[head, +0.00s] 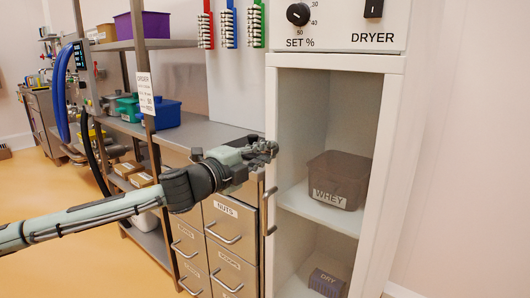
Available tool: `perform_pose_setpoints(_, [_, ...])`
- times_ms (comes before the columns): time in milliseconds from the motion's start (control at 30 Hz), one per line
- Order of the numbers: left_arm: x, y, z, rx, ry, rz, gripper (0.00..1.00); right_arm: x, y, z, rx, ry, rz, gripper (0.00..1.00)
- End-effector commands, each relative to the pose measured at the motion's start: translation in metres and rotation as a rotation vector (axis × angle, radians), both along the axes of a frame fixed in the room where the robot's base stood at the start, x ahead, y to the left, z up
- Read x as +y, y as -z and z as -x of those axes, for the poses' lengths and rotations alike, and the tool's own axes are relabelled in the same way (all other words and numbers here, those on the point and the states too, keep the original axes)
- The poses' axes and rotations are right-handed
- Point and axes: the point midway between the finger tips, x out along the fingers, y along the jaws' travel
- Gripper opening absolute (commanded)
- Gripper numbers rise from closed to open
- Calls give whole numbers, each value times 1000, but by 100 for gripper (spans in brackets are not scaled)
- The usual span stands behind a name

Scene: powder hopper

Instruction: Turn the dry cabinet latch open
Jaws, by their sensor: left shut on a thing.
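The white dry cabinet (390,130) stands at the right, with the dryer panel (345,22) on top. Its inside shows through the front; I cannot tell whether a clear door covers it. My left gripper (268,148) reaches in from the left to the cabinet's left front edge. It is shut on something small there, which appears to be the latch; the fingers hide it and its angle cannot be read. A vertical metal handle (271,212) shows just below the gripper on the same edge. My right gripper is not in view.
A brown WHEY bin (342,172) and a small DRY box (326,283) sit on the cabinet's shelves. Labelled steel drawers (230,222) stand close left of the cabinet, below my arm. A metal rack (140,45) with bins stands further left. Orange floor is open at the lower left.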

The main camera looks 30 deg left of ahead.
Motion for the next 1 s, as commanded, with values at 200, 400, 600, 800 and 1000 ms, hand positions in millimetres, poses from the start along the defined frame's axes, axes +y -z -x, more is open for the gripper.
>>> perform_pose_setpoints(200, [0, 1, 0, -1, 1, -31, 0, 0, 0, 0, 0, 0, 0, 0])
perform_pose_setpoints(400, [0, 1, 0, -2, 0, -35, 0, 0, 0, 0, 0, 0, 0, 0])
perform_pose_setpoints(600, [0, 1, 0, -2, 0, -35, 16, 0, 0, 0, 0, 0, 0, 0])
perform_pose_setpoints(800, [0, 0, 0, -3, 0, -34, 34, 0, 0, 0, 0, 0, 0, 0])
perform_pose_setpoints(1000, [0, 0, 0, -3, 0, -33, 34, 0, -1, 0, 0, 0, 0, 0])
